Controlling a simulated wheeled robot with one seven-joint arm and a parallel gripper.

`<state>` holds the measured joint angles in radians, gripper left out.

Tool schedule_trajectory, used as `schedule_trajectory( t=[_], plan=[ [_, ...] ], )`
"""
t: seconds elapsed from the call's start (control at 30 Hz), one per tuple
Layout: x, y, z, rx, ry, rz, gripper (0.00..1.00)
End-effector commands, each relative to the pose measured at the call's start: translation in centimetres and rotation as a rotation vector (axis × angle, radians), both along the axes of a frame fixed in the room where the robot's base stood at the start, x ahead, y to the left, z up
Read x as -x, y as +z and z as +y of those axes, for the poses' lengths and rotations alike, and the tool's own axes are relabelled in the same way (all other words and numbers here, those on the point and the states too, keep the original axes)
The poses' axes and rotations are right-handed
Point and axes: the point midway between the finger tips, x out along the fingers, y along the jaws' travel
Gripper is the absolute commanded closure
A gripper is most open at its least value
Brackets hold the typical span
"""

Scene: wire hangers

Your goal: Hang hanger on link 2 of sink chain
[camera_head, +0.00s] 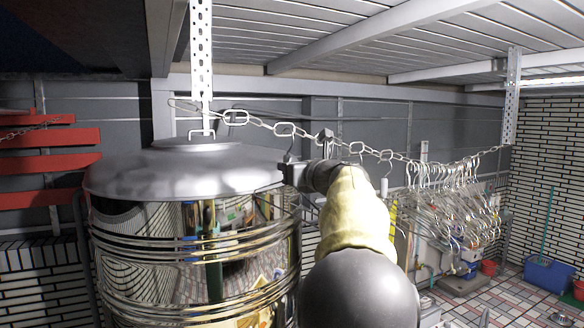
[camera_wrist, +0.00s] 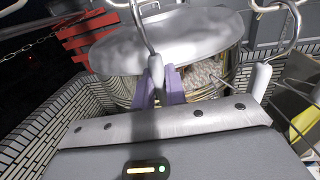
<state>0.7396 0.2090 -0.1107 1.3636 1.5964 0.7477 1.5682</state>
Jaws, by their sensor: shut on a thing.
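The sink chain (camera_head: 260,124) hangs from a perforated bracket at the left and runs right, with large oval links near its left end. One link (camera_head: 285,129) is just above my gripper (camera_head: 289,172). In the wrist view my gripper (camera_wrist: 162,88) has its purple fingers shut on the neck of a hanger (camera_wrist: 155,66). The hanger's wire hook (camera_wrist: 140,28) points up and leaves the top edge of that view. In the head view the hook (camera_head: 289,147) rises close below the chain link. I cannot tell whether it passes through the link. The hanger's body is mostly hidden.
A large shiny metal drum (camera_head: 190,245) with a domed lid stands left of my gripper. Many wire hangers (camera_head: 450,205) hang bunched on the chain's right part. Another hanger (camera_wrist: 260,80) hangs right of my gripper in the wrist view. Red slats (camera_head: 50,155) are at far left.

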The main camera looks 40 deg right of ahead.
Motion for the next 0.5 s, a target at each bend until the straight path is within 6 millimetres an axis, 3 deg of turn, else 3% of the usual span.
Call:
schedule_trajectory(
  t=[0.5],
  plan=[
    [-1.3, -1.0, -0.1, 0.0, 0.0, -0.001, 1.0]
  ],
)
